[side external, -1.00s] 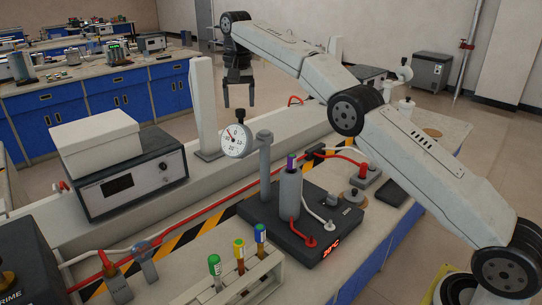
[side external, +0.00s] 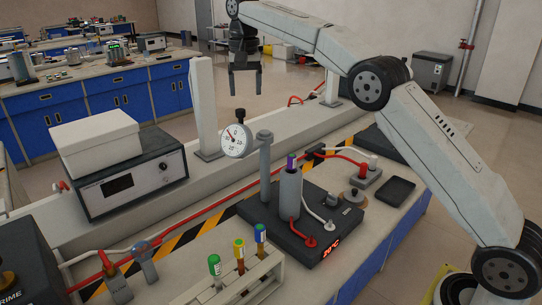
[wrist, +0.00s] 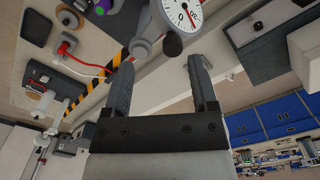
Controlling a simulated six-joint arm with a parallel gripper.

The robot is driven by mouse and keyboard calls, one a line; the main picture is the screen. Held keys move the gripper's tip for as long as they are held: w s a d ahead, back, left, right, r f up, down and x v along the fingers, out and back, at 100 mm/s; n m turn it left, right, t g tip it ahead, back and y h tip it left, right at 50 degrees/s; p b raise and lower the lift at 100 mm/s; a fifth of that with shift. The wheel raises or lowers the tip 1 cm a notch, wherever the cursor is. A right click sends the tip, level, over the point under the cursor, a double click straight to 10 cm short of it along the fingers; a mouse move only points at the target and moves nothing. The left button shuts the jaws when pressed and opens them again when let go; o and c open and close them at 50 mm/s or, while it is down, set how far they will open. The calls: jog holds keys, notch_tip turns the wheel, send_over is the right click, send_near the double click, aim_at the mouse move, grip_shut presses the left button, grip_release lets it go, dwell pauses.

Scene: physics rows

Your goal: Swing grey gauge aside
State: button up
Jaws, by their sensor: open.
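The grey gauge (side external: 236,140) has a round white dial with a red needle and a black knob on top. It stands beside the upper part of a grey post (side external: 265,165) on the black heater base (side external: 318,228). My gripper (side external: 245,93) is open and empty, pointing down, above and behind the gauge and clear of it. In the wrist view the gauge dial (wrist: 186,12) is at the top edge, partly cut off, beyond the open fingers (wrist: 188,75).
A metal cylinder with a purple-capped tube (side external: 290,190) stands close to the post. A white upright (side external: 204,110) rises left of the gauge. A white box (side external: 97,142) sits on a control unit (side external: 130,182). A tube rack (side external: 235,285) is in front. Red and white cables cross the bench.

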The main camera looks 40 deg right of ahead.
jog(key=s+r, duration=0.6)
jog(key=s, duration=0.5)
jog(key=shift+s+r, duration=0.15)
jog(key=shift+r, duration=0.2)
jog(key=shift+a, duration=0.1)
dwell(0.4)
jog(key=s+f+n+t, duration=0.1)
jog(key=s+f+n, duration=0.3)
jog(key=f, duration=1.2)
jog(key=s+f+n+t, duration=0.1)
jog(key=s+f+n, duration=0.2)
jog(key=s+f, duration=1.1)
jog(key=shift+s+a+f+t, duration=0.2)
jog(key=shift+s+a+t, duration=0.15)
jog(key=shift+s, duration=0.3)
